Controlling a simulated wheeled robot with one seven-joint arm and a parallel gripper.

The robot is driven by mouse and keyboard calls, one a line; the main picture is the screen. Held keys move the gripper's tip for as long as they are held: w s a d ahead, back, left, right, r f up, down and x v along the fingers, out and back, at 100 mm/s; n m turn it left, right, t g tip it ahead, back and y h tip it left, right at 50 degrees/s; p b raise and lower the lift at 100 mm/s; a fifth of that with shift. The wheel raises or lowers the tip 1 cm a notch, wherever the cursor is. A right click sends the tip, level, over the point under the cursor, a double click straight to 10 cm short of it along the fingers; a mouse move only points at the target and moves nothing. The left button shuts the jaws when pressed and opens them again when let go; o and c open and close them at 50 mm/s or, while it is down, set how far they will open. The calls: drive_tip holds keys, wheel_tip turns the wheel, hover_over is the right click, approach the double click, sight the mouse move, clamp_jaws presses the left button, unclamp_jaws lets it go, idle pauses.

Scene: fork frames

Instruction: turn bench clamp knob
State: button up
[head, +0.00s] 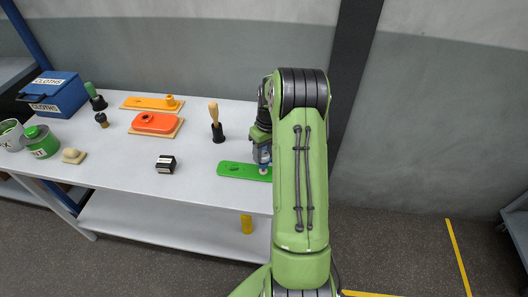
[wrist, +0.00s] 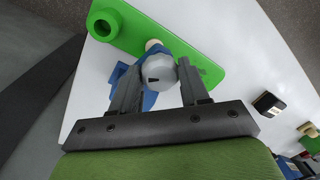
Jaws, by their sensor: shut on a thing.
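The bench clamp shows in the wrist view as a grey rounded knob (wrist: 158,70) with blue parts (wrist: 119,74) beside and below it and a cream tip behind. It sits at the edge of a green plate (wrist: 190,62) lying on the white bench. My gripper (wrist: 160,76) is shut on the grey knob, one finger on each side. In the head view my gripper (head: 261,150) is partly hidden by my arm, over the right end of the green plate (head: 238,171). Only a little of the clamp shows there, and the knob's turn angle cannot be told.
The white bench (head: 200,178) also carries a black block (head: 166,164), a wooden-handled tool (head: 216,122), a red part (head: 155,122), an orange plate (head: 148,103), a blue cloths box (head: 55,92) and green tins (head: 40,142). Free bench surface lies left of the green plate.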

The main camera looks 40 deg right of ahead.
drive_tip(key=m, duration=0.2)
drive_tip(key=shift+m, duration=0.4)
drive_tip(key=o, duration=1.1)
drive_tip(key=shift+c, duration=0.2)
drive_tip(key=shift+r, duration=0.1)
wheel_tip(320, 180, up, 16)
drive_tip(key=d+p, duration=0.1)
drive_tip(key=p, duration=0.1)
drive_tip(key=shift+s+d+f, duration=0.25)
drive_tip(key=shift+s+d, duration=0.1)
